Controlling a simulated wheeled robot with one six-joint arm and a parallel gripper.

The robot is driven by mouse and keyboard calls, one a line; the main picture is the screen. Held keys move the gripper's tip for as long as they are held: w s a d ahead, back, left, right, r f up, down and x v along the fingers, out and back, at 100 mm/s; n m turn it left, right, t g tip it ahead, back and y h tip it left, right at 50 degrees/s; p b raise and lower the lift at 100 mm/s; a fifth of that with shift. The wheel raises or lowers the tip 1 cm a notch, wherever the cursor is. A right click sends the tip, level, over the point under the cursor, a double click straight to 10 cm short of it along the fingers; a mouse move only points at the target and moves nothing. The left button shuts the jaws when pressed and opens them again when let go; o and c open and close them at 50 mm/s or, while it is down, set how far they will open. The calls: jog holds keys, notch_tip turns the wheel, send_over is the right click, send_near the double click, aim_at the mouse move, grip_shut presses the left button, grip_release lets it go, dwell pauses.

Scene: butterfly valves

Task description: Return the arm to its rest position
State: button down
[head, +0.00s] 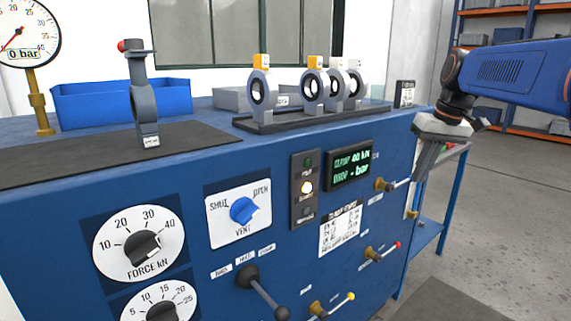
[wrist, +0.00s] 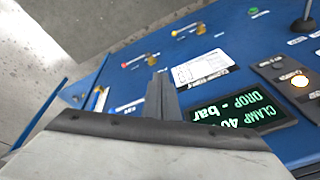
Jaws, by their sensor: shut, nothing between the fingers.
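My gripper (head: 421,176) is at the right end of the blue bench in the head view, beside the front panel's right edge. Its fingers point down and are shut with nothing between them. My orange and blue arm reaches in from the right edge. In the wrist view the closed fingers (wrist: 162,96) stand out in front of the panel, close to the display in the picture. I cannot tell whether they touch anything.
The blue bench panel (head: 230,270) carries dials, levers and a lit display (head: 349,168). A row of valves stands on a dark rack (head: 300,119). One grey valve (head: 145,110) stands on a black mat. A shelf (head: 525,10) is behind; open floor lies right.

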jog(key=s+a+f+t, duration=0.1)
jog(key=s+a+f, duration=0.1)
jog(key=s+f, duration=0.8)
jog(key=s+a+f+t+h, duration=0.1)
jog(key=s+a+f, duration=0.2)
jog(key=s+f, duration=0.8)
jog(key=s, duration=0.7)
jog(key=shift+a+f+m+h, duration=0.25)
jog(key=shift+f+m+h, duration=0.05)
jog(key=shift+m, duration=0.1)
jog(key=shift+s, duration=0.1)
